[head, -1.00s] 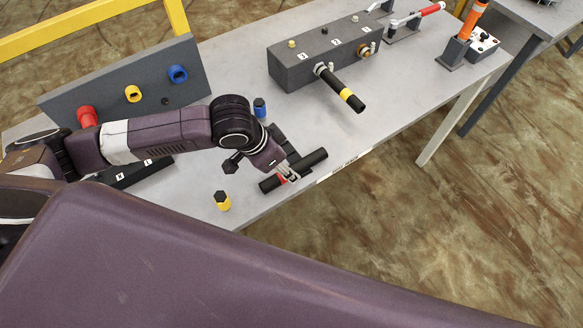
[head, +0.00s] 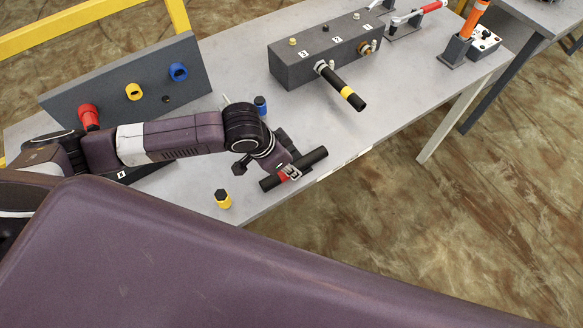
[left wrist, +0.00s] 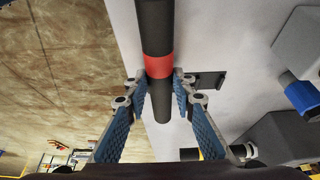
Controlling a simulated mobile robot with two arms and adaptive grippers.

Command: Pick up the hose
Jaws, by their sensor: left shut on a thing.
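The hose (head: 313,160) is a short black tube with a red band, near the front edge of the grey table. My left gripper (head: 289,173) is shut on it around the red band. In the left wrist view the hose (left wrist: 155,28) runs between the two fingers of the gripper (left wrist: 160,76), with its dark end reaching past the band toward the palm. I cannot tell whether the hose is clear of the table. A second black hose (head: 343,90) with a yellow band sticks out of the grey block. My right gripper is not in view.
The grey numbered block (head: 293,68) stands at the back. A grey panel (head: 60,103) with red, yellow and blue fittings is at the left. A yellow-and-black piece (head: 223,200) and a blue one (head: 260,104) stand on the table (head: 235,65). The table right of the hose is clear.

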